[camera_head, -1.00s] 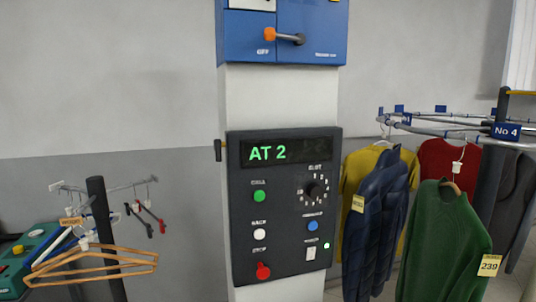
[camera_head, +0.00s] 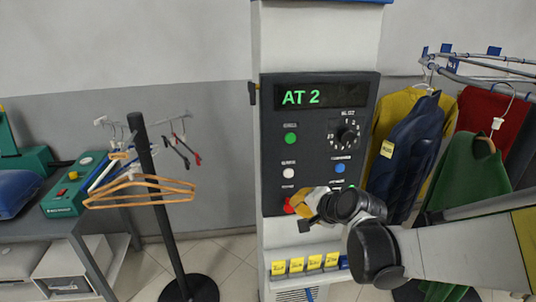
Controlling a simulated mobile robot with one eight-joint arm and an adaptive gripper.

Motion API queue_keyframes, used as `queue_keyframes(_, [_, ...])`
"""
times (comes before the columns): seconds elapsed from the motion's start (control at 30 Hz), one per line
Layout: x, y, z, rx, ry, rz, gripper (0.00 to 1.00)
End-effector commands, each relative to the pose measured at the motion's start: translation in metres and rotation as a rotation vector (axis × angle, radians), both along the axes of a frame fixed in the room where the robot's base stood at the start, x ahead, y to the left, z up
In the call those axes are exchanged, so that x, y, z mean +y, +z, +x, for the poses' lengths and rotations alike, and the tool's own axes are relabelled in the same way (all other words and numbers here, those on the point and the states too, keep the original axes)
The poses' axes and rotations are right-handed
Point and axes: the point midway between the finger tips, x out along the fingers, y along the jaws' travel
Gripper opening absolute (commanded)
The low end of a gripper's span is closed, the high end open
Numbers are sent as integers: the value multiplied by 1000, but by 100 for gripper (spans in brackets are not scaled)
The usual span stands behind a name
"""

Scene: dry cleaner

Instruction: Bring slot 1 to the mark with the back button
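The white button (camera_head: 288,173), labelled BACK in the earlier frame, is in the left column of buttons, below the green button (camera_head: 291,138) and above the red one (camera_head: 289,206). The slot dial (camera_head: 347,136) is at the upper right of the panel. The conveyor rail (camera_head: 475,62) carries hung garments at the right. My gripper (camera_head: 306,212) is in front of the panel's lower part, overlapping the red button's edge; contact and finger opening cannot be judged.
A blue button (camera_head: 340,168) is right of the white one. Yellow tags (camera_head: 296,265) line a ledge below the panel. A black stand (camera_head: 148,190) with wooden hangers (camera_head: 140,190) is at the left, beside a table. My arm crosses the lower right, before the green sweater (camera_head: 480,172).

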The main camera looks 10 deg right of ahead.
Motion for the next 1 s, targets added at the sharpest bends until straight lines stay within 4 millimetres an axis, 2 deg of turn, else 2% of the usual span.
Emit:
queue_keyframes(0.2, [-5, -3, 17, -11, -49, 81, 0])
queue_keyframes(0.67, [-5, -4, 21, -12, -51, 85, 0])
queue_keyframes(0.83, [-5, -4, 38, -12, -50, 84, 0])
queue_keyframes(1.0, [-5, -4, 63, -11, -50, 83, 0])
